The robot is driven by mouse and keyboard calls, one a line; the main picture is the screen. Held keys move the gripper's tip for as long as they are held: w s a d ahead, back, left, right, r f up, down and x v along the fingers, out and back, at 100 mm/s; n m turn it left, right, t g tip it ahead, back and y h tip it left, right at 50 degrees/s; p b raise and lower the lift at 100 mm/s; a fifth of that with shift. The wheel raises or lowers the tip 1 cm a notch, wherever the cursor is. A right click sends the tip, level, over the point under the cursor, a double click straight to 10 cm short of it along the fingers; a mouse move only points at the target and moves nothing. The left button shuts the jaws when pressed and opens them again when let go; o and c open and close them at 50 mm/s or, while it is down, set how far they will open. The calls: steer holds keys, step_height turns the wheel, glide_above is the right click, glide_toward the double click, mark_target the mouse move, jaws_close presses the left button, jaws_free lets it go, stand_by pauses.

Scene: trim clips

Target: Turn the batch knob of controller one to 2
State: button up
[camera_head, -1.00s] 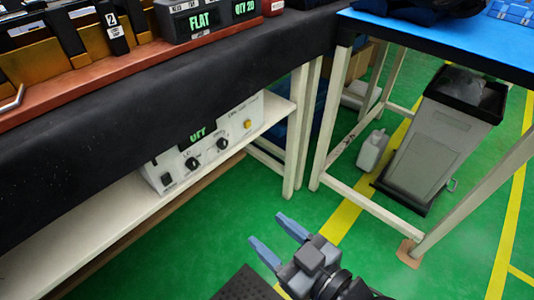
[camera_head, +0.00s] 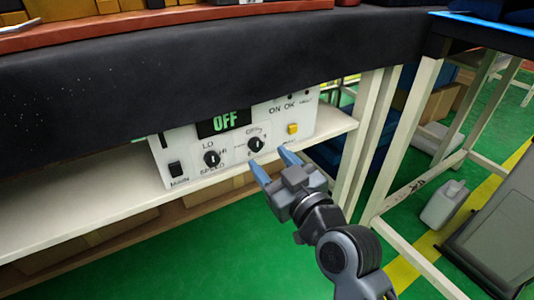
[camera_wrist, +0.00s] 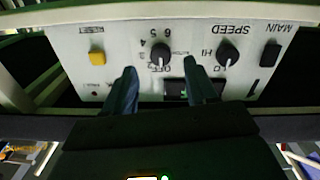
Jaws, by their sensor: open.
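The controller (camera_head: 185,142) is a white box on the shelf under the bench, with a green display (camera_head: 224,121) reading OFF. Its right-hand black knob (camera_head: 256,145) has OFF lettering above it; I take it as the batch knob. In the upside-down wrist view this knob (camera_wrist: 161,54) has OFF below it and small digits around it; its white mark seems toward OFF, but is hard to read. My gripper (camera_head: 272,163) is open and empty, just in front of the panel. In the wrist view its fingertips (camera_wrist: 160,72) lie either side of the knob; contact cannot be told.
The speed knob (camera_head: 212,158) sits left of the batch knob, a black switch (camera_head: 175,169) further left, a yellow button (camera_head: 292,129) to the right. The black bench cover (camera_head: 120,85) overhangs the box. A bench leg (camera_head: 372,130) stands right of it.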

mark_target(257, 147)
steer(key=shift+b+x, duration=0.3)
steer(key=shift+x, duration=1.95)
steer(key=c, duration=1.1)
